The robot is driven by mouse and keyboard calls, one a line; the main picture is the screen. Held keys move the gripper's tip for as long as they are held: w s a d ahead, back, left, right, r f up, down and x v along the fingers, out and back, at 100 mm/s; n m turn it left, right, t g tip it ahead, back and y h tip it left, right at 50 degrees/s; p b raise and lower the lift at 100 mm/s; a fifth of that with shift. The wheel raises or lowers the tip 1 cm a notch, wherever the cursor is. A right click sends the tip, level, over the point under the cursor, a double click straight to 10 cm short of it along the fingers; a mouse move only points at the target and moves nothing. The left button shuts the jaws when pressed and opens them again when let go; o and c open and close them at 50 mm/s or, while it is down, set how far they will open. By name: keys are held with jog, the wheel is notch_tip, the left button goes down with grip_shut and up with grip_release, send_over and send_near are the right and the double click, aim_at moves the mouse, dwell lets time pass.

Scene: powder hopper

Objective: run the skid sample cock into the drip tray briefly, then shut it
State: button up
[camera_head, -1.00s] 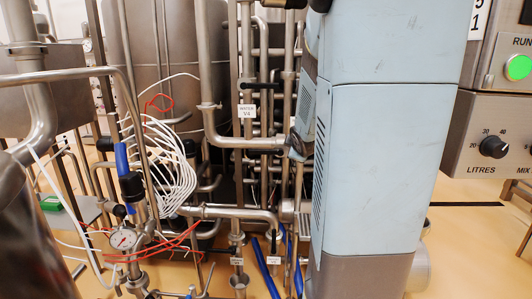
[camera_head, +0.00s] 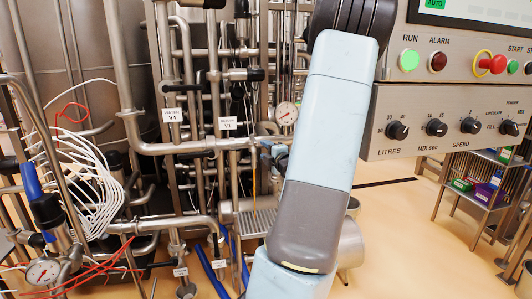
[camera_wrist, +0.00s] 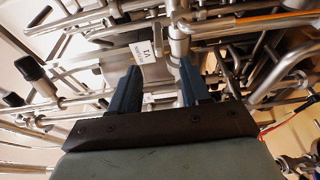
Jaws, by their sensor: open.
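My gripper (camera_head: 274,156) is in front of the pipework in the head view, partly hidden by my arm. In the wrist view its two blue fingers (camera_wrist: 159,66) are open, with a pale tag (camera_wrist: 148,50) and a small metal lever (camera_wrist: 157,38) just beyond them. I cannot tell whether a finger touches the lever. A thin orange line (camera_head: 254,188), which looks like running liquid, drops from beside the gripper toward a ribbed metal tray (camera_head: 250,222). It also shows in the wrist view (camera_wrist: 255,20). The cock's outlet is not clear.
Tags V4 (camera_head: 173,115) and V1 (camera_head: 228,123) hang on close-set pipes, with a gauge (camera_head: 287,113) nearby. White cables (camera_head: 90,180) crowd the left. A control panel (camera_head: 450,120) stands at upper right. Tan floor (camera_head: 400,225) is open at lower right.

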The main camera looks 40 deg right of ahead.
aim_at(256, 145)
jog(key=shift+x, duration=4.45)
jog(key=shift+c, duration=0.5)
jog(key=c, duration=0.7)
jog(key=shift+s+d+f, duration=0.1)
